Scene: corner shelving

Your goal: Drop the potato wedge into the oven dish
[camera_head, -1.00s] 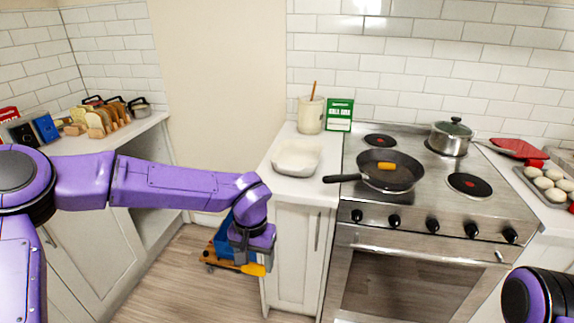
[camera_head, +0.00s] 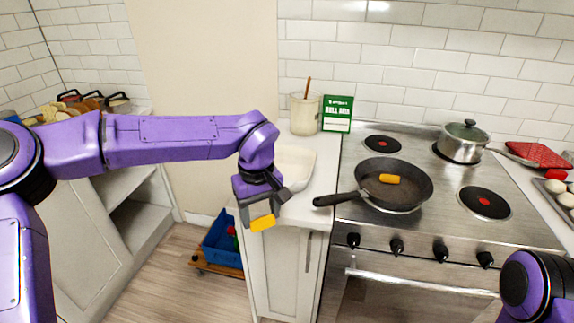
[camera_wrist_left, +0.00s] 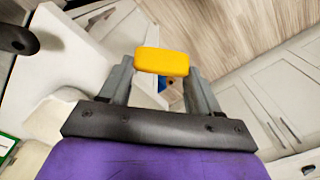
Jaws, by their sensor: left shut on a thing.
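A yellow potato wedge (camera_head: 263,223) is held between the fingers of my left gripper (camera_head: 262,214), in front of the counter's front edge. The wrist view also shows the wedge (camera_wrist_left: 161,62) across the fingertips of the gripper (camera_wrist_left: 160,75). The white oven dish (camera_head: 298,163) stands on the counter left of the stove, partly hidden behind my left wrist. In the wrist view a white dish-like shape (camera_wrist_left: 55,122) shows at the left. A second orange-yellow piece (camera_head: 389,179) lies in the frying pan. My right gripper is not in view; only part of my right arm shows.
The black frying pan (camera_head: 408,194) sits on the stove, its handle reaching left over the counter. A utensil crock (camera_head: 305,113) and a green box (camera_head: 337,114) stand behind the dish. A lidded pot (camera_head: 462,142) is at the back right.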

